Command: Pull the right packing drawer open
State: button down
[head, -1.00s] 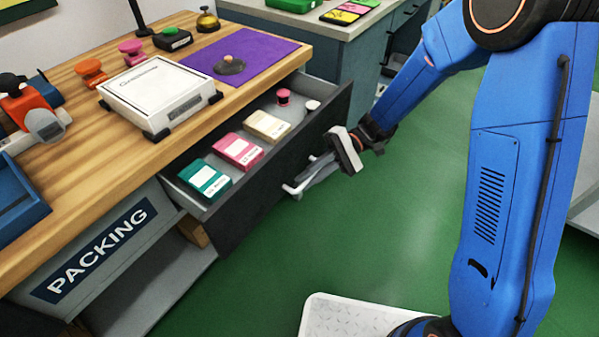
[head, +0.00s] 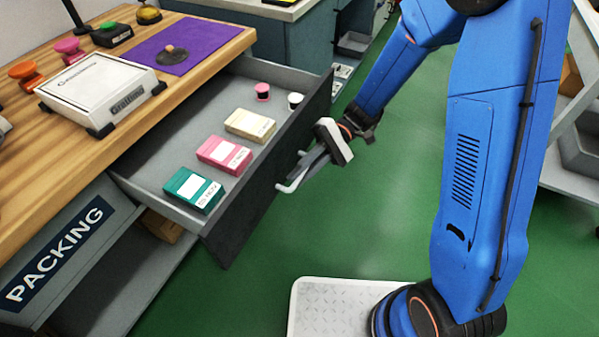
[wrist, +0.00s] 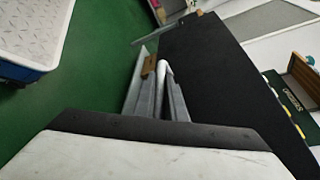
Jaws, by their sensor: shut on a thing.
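The right packing drawer (head: 150,184) is pulled well out of the wooden packing bench (head: 70,150). Its dark front (head: 250,205) faces my arm and also shows in the wrist view (wrist: 215,80). A pale bar handle (head: 287,186) sits on that front. My gripper (head: 305,170) is at the handle, its fingers closed around the bar; in the wrist view the fingers (wrist: 158,100) meet at the pale handle (wrist: 165,68). Inside the drawer lie a teal box (head: 194,189), a pink box (head: 224,154), a cream box (head: 250,125), a pink spool (head: 263,91) and a white-topped spool (head: 295,100).
On the bench top are a white scale (head: 102,90), a purple mat (head: 190,45) with a dark round object, and several coloured stamp-like knobs. A blue-grey cabinet (head: 285,45) stands behind. Green floor (head: 400,220) is open right of the drawer.

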jog(key=c, duration=2.1)
grip_release()
jog(key=shift+w, duration=0.15)
jog(key=v, duration=1.7)
jog(key=shift+d+r, duration=0.1)
jog(key=s+d+r+m+t+h, duration=0.1)
jog(key=s+d+r+t+h, duration=0.2)
jog(key=s+d+t, duration=0.2)
jog(key=s+d+r+m+t+h, duration=0.1)
jog(key=s+d+r+t+h, duration=0.2)
jog(key=s+d+t, duration=0.3)
jog(key=s+d+r+m+t+h, duration=0.1)
jog(key=s+d+r+t+h, duration=0.3)
jog(key=s+d, duration=0.5)
jog(key=shift+s+d+t, duration=0.15)
jog(key=shift+d+t, duration=0.5)
jog(key=shift+t, duration=0.15)
